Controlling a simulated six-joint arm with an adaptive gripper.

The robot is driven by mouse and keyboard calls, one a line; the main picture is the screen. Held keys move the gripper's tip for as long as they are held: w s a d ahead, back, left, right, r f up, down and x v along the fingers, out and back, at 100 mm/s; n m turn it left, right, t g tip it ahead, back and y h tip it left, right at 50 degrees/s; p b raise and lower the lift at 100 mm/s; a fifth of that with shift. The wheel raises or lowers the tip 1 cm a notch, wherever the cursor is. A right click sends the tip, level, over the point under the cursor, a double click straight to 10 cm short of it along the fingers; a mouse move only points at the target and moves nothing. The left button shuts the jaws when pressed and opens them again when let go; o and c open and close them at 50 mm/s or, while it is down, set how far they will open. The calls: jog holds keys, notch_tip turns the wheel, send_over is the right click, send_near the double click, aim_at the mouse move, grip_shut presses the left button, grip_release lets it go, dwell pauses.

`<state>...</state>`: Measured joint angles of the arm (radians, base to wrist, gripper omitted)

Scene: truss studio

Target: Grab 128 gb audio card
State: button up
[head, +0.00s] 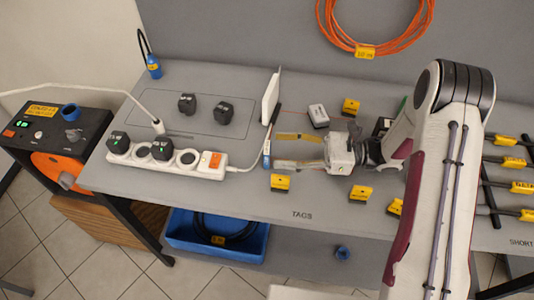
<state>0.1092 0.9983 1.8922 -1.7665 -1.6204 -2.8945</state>
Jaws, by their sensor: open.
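My gripper (276,150) is over the middle of the grey table with its fingers apart and pointing left. Nothing clearly shows between the fingers. Several small black pieces with yellow labels lie around it: one behind it (350,106), one just in front of its near finger (280,183), and one further right (361,194). Another labelled piece (395,207) is partly covered by my arm. The labels are too small to read, so I cannot tell which, if any, is the 128 gb audio card.
A thin blue-and-dark stick (267,152) lies at the fingertips. A white upright panel (270,98) and a small pale box (318,115) stand behind. A power strip (170,158) with plugs is at left. Cables with yellow labels (512,162) lie at right.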

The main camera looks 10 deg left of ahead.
aim_at(267, 148)
jog(key=shift+s+a, duration=0.15)
jog(key=shift+a, duration=1.05)
jog(key=shift+s+a, duration=0.1)
jog(key=shift+a, duration=1.05)
jog(key=shift+c, duration=0.3)
jog(key=c, duration=1.1)
